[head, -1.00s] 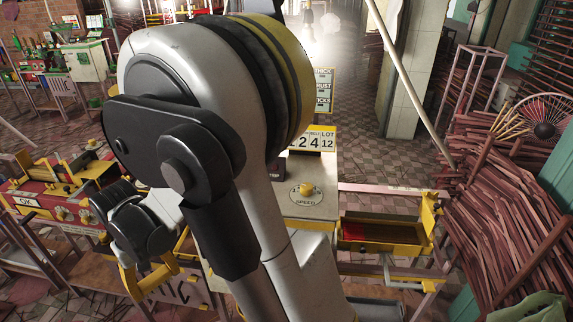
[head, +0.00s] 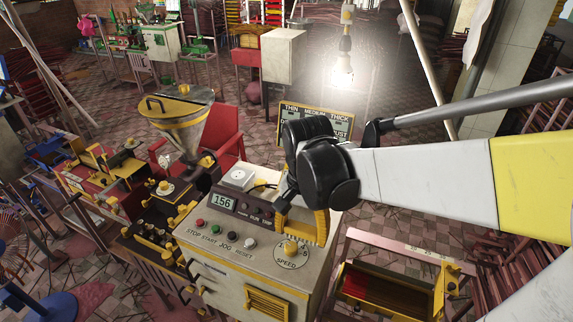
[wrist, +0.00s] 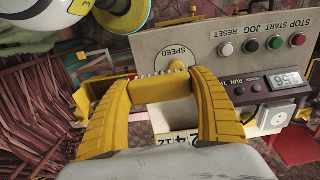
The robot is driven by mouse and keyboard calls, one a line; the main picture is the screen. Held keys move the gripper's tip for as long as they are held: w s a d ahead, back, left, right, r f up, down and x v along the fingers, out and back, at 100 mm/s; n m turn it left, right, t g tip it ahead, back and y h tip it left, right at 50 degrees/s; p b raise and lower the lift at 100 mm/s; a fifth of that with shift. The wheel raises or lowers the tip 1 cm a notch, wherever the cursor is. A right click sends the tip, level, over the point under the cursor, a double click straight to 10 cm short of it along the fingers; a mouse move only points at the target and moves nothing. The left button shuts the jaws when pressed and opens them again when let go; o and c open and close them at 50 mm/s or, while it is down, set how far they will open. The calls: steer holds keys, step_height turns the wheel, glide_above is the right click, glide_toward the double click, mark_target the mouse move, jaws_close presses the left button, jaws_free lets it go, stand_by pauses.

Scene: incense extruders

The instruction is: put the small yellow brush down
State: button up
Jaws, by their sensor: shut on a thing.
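The small yellow brush (wrist: 160,87) shows in the wrist view as a short yellow bar with a pale bristly edge, lying crosswise between my fingers. My gripper (wrist: 163,80) is shut on it, one yellow finger at each end. In the head view my gripper (head: 303,236) hangs over the right part of the grey control cabinet (head: 225,262), close to the yellow SPEED knob (head: 290,248). The brush is hard to make out there among the yellow fingers. I cannot tell whether it touches the cabinet top.
The cabinet top carries a row of buttons (head: 225,235), a display reading 156 (head: 224,202) and a white socket (head: 238,178). A metal hopper (head: 178,120) stands to the left. A yellow tray (head: 385,293) with red inside is at right. A lit bulb (head: 344,65) hangs behind.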

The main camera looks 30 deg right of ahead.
steer(key=shift+w+d, duration=0.1)
steer(key=shift+d, duration=0.75)
steer(key=b, duration=0.3)
glide_above(308, 222)
steer(key=s+a, duration=0.1)
steer(key=s, duration=0.1)
step_height(308, 222, down, 7)
steer(key=shift+w+a+r, duration=0.15)
steer(key=shift+r, duration=0.05)
steer(key=shift+f, duration=1.95)
steer(key=shift+f+b, duration=0.15)
steer(key=shift+b, duration=0.25)
steer(key=o, duration=1.4)
